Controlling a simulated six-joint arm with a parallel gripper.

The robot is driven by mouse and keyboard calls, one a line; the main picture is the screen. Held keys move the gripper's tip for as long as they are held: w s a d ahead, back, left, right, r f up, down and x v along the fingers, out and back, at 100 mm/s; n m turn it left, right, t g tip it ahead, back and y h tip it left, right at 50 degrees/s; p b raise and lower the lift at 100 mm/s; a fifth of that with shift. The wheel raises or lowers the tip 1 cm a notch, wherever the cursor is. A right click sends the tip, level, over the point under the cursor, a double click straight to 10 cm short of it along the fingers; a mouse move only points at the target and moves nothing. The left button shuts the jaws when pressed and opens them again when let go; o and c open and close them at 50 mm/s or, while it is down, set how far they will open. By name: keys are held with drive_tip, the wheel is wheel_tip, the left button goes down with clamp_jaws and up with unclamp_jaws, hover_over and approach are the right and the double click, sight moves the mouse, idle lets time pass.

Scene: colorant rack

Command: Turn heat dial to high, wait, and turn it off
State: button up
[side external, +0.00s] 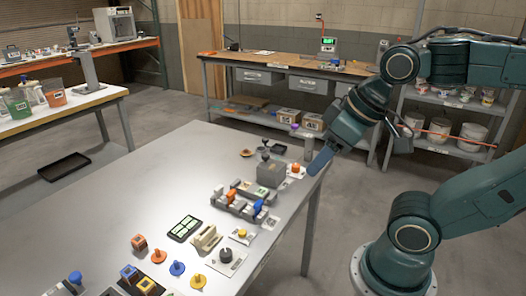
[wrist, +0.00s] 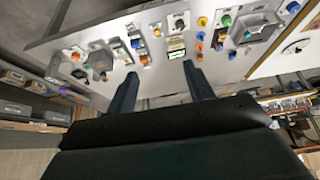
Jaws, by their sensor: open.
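A black round dial (side external: 226,256) sits on a pale plate near the front right edge of the grey table. It also shows near the top of the wrist view (wrist: 179,22). I cannot read any marks on it. An orange knob (side external: 296,168) sits on a small white plate at the far right edge, beside a grey box. I cannot tell from labels which is the heat dial. My gripper (side external: 319,162) is above the table's right edge, near the orange knob and well away from the black dial. In the wrist view its two fingers (wrist: 159,72) are apart with nothing held.
The grey box (side external: 270,174) and a rack of small blocks (side external: 245,204) stand along the right side of the table (side external: 130,195). A yellow button (side external: 242,234), a beige handle (side external: 206,238) and coloured pegs sit nearby. The table's left middle is clear.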

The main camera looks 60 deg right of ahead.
drive_tip(key=w+d+r+m+g+h, duration=0.1)
drive_tip(key=w+d+r+m+g, duration=0.15)
drive_tip(key=w+d+m, duration=0.6)
drive_tip(key=m+g+y, duration=0.1)
drive_tip(key=m+g, duration=0.2)
drive_tip(key=m, duration=0.6)
hover_over(296, 165)
wheel_tip(296, 165, down, 19)
drive_tip(key=shift+f, duration=6.85)
drive_tip(key=shift+c, duration=0.4)
